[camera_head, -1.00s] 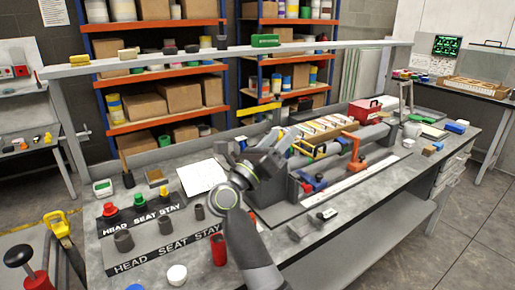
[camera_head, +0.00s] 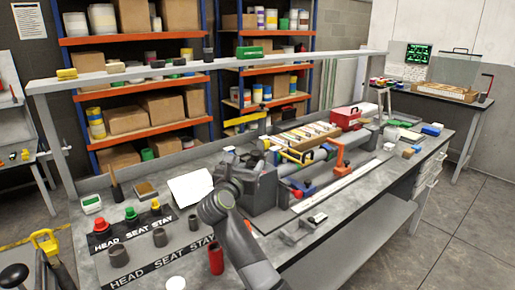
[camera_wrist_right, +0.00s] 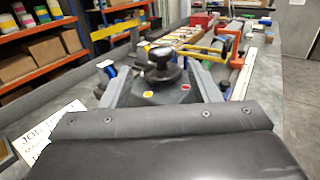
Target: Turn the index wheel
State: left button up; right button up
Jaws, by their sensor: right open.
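In the wrist view, a dark round index wheel (camera_wrist_right: 160,66) with a raised knob stands on top of a dark grey block (camera_wrist_right: 160,92) marked with a red and a yellow dot. My right gripper (camera_wrist_right: 163,78) is open, with one finger on each side of the wheel. I cannot tell whether either finger touches it. In the head view, my right gripper (camera_head: 240,160) is at the left end of the bench fixture, by its dark block (camera_head: 263,190). The wheel is hard to make out there. My left gripper is not in view.
The fixture carries an orange clamp (camera_head: 340,152) and a yellow-handled clamp (camera_head: 296,155). A white sheet (camera_head: 190,188) lies left of my right arm. Labelled "HEAD SEAT STAY" racks (camera_head: 135,228) and a red cylinder (camera_head: 216,254) are nearer. A grey rail (camera_head: 220,64) spans above the bench.

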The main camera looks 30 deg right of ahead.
aim_at(257, 152)
jog(key=p+x, duration=0.1)
jog(key=x, duration=0.9)
jog(key=shift+d, duration=0.1)
